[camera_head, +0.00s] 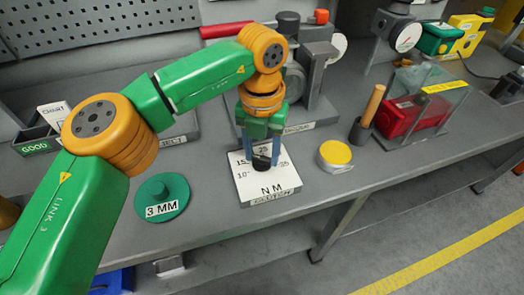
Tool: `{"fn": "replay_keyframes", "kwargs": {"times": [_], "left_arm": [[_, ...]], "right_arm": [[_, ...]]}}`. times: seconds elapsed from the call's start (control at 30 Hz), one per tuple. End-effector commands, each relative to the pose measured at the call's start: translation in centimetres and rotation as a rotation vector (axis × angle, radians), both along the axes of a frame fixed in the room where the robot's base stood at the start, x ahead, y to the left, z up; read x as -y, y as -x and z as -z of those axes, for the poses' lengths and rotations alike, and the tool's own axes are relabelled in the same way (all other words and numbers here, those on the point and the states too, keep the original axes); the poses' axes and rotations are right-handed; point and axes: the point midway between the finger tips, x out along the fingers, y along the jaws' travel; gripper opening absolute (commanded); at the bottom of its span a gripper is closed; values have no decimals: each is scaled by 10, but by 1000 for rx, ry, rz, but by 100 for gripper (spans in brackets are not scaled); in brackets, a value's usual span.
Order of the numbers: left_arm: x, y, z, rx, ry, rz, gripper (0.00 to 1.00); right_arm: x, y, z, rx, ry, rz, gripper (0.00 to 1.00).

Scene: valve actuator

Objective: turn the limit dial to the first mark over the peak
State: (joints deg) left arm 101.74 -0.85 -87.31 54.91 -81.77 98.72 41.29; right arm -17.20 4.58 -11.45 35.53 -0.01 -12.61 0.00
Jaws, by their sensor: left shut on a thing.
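The limit dial is a white square plate (269,189) marked "N M", with numbers such as 10, 15, 25 and 35 around a black knob (262,161). It lies on the grey bench in the middle of the view. My left gripper (262,158) points down over the plate, its fingers shut on the black knob. The fingers and the gripper body hide part of the knob and the scale behind it, so I cannot tell which mark the knob points to. My right gripper does not show.
A green disc labelled "3 MM" (162,197) lies left of the plate. A yellow-topped round tin (335,154) is at its right. A grey machine (316,63) stands behind.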

Motion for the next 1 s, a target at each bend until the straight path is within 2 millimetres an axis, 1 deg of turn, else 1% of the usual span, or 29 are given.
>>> {"fn": "replay_keyframes", "kwargs": {"times": [0.23, 0.67, 0.7, 0.77, 0.8, 1.0], "left_arm": [[0, 0, 0, 1, 1, -52, 0], [0, 0, 0, 0, 1, -59, 0], [0, 0, 0, 0, 1, -59, 55], [0, 0, 0, 0, 0, -59, 71], [0, 0, 0, 0, 0, -59, 82], [0, 0, 0, 0, 0, -59, 82]], "right_arm": [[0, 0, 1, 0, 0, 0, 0], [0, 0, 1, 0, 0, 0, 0], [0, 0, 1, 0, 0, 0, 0], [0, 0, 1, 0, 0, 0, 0], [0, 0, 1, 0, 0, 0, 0], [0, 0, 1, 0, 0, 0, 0]]}}
